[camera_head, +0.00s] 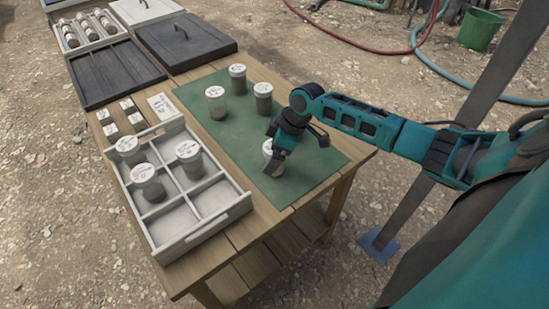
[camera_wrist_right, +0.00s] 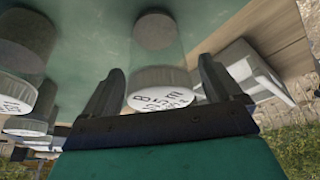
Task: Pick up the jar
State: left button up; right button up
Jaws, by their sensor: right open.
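A clear jar with a white lettered lid and dark contents (camera_head: 268,148) stands on the green mat (camera_head: 310,150), partly hidden by my right gripper (camera_head: 276,158). In the right wrist view this jar (camera_wrist_right: 158,60) lies ahead, its lid between the two spread fingers of the right gripper (camera_wrist_right: 160,85). The gripper is open, with a finger on each side of the lid; I cannot tell whether either touches it. Three more jars stand farther back on the mat: one (camera_head: 237,80), one (camera_head: 216,104) and one (camera_head: 263,98). My left gripper is not in view.
A white divided tray (camera_head: 238,208) holds three jars on the wooden table (camera_head: 225,238). Small labelled blocks (camera_head: 112,114) and a white card (camera_head: 162,106) lie behind it. Dark trays (camera_head: 115,73) are at the back left. The mat's right side is clear.

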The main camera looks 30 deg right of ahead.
jog(key=shift+w+a+f, duration=0.1)
jog(key=shift+a+f, duration=0.05)
jog(key=shift+f, duration=0.25)
jog(key=c, duration=1.2)
